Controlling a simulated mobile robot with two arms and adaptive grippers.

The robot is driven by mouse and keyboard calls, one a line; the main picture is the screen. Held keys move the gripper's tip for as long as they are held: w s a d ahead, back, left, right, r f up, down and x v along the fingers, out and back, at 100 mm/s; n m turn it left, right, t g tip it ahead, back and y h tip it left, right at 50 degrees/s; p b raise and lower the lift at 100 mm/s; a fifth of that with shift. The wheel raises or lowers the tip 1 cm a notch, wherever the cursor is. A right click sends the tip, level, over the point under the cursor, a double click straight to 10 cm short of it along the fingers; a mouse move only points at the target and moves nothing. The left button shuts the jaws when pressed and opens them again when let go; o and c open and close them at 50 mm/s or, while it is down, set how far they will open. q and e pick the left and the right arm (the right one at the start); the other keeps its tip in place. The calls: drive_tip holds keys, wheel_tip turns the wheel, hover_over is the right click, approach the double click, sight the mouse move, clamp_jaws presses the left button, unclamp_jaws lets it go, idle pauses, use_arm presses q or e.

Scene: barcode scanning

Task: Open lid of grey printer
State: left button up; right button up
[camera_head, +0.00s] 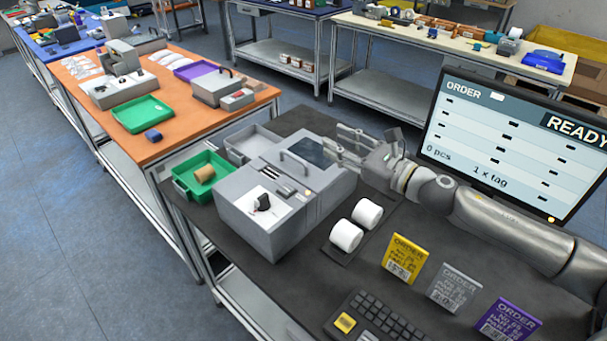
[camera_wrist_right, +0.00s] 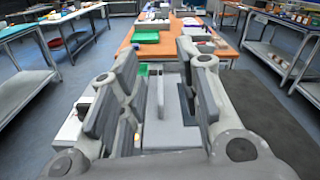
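The grey printer (camera_head: 270,195) stands on the dark table, its lid down with a dark window (camera_head: 308,151) and a thin handle (camera_head: 294,158) on top. A white label with a small black item (camera_head: 263,203) lies on its front part. My right gripper (camera_head: 345,145) is above the printer's right back side, its fingers apart and pointing left. In the right wrist view the open fingers (camera_wrist_right: 158,105) are on either side of the upright lid handle (camera_wrist_right: 161,100), with nothing gripped. Whether a finger touches the handle cannot be told. My left gripper is not in view.
A green tray (camera_head: 188,187) holding a brown roll (camera_head: 205,173) sits left of the printer. Two white rolls (camera_head: 355,225) stand at its right. Yellow, grey and purple order cards (camera_head: 455,287), a keyboard (camera_head: 378,322) and a monitor (camera_head: 515,140) are nearby.

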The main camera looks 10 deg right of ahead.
drive_tip(key=b, duration=0.9)
approach(306, 164)
drive_tip(key=p+x, duration=0.3)
drive_tip(key=x, duration=0.6)
drive_tip(key=shift+w+a, duration=0.1)
drive_tip(key=shift+w, duration=0.15)
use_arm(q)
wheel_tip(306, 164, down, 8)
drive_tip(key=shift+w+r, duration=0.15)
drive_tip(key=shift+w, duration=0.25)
use_arm(e)
drive_tip(key=shift+w+a, duration=0.4)
drive_tip(key=shift+w, duration=0.15)
clamp_jaws()
